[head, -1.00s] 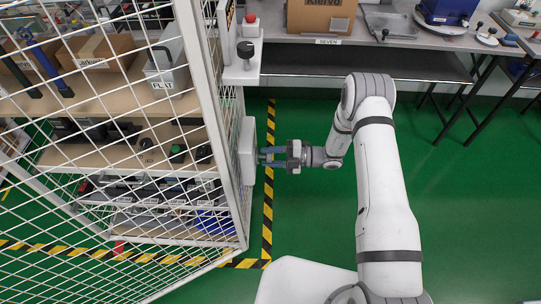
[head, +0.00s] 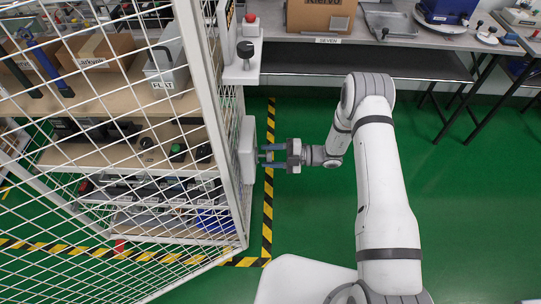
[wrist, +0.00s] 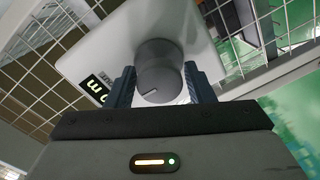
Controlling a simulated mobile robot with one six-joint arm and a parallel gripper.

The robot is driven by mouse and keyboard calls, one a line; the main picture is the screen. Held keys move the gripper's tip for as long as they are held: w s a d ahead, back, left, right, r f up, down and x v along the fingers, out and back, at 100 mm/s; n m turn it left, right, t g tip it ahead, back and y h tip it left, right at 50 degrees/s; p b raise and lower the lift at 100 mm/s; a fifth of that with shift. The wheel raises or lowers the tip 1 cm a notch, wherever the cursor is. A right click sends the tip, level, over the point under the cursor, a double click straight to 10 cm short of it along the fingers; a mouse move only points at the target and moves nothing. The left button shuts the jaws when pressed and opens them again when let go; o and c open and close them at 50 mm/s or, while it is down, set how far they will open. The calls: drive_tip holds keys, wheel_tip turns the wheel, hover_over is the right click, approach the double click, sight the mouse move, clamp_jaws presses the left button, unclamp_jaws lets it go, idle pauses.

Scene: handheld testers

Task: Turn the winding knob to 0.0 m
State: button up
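The winding knob (wrist: 160,68) is a dark grey round knob with a thin light pointer line, on a white box (wrist: 105,50) mounted on the cage's mesh side. In the wrist view a dark display (wrist: 97,88) with lit characters shows left of the knob, partly hidden by a finger, so its reading is unclear. My gripper (wrist: 160,85) has one finger on each side of the knob. In the head view my gripper (head: 266,156) reaches left to the white box (head: 247,150), its fingers apart with the knob between them. It is open around the knob.
The wire mesh cage (head: 228,130) with loaded shelves stands at the left. Above the box, a small white shelf (head: 243,73) carries a red button and a black-topped lever. A workbench (head: 405,38) runs along the back. The green floor to the right is clear.

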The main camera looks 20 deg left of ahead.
drive_tip(key=shift+o, duration=1.2)
drive_tip(key=v, duration=0.7)
drive_tip(key=shift+d, duration=0.4)
drive_tip(key=shift+w, duration=0.1)
